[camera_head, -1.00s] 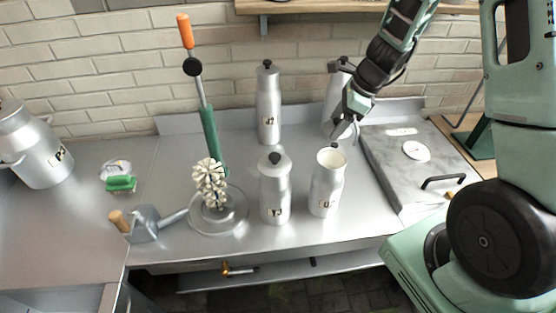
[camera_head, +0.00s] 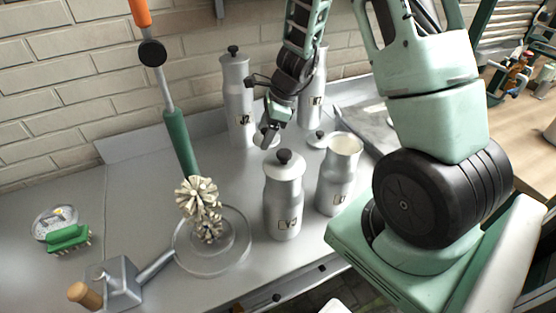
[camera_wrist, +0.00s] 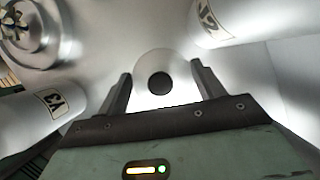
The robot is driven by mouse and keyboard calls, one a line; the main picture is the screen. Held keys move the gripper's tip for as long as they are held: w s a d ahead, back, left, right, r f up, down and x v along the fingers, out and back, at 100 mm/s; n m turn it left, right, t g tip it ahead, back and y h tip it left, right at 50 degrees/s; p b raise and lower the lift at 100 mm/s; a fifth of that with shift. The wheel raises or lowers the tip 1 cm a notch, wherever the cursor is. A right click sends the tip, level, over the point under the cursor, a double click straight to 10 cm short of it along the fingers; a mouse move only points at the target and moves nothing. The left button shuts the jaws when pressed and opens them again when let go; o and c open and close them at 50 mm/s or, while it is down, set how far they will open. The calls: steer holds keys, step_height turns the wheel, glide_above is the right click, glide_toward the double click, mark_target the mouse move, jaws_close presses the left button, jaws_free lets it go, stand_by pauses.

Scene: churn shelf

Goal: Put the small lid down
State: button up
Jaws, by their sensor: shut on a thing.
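The small lid (camera_wrist: 148,64), a pale disc with a dark knob, sits between the two fingers of my gripper (camera_wrist: 160,74) in the wrist view. In the head view my gripper (camera_head: 268,136) points down with the pale lid (camera_head: 261,142) at its tips, behind the front lidded can and right of the back-left can. Whether the lid touches the counter I cannot tell. An open can (camera_head: 336,178) with white contents stands to the right. Another lid (camera_head: 317,140) with a black knob shows just behind it.
Lidded cans stand at the front (camera_head: 284,200) and back left (camera_head: 237,105); another can (camera_head: 314,95) is partly behind my arm. A churn with a brush-like head on a round base (camera_head: 212,245) is at left.

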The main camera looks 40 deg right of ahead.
mark_target(262, 160)
step_height(262, 160, down, 7)
steer(key=shift+r+b, duration=0.2)
steer(key=shift+b, duration=0.25)
steer(key=shift+f, duration=0.2)
steer(key=o, duration=1.1)
steer(key=shift+r, duration=0.1)
steer(key=shift+r, duration=0.1)
steer(key=shift+r, duration=0.2)
steer(key=p+v, duration=0.1)
steer(key=v, duration=1)
steer(key=shift+s+d+r+p, duration=0.2)
steer(key=shift+d+r+p, duration=0.1)
steer(key=shift+p, duration=0.1)
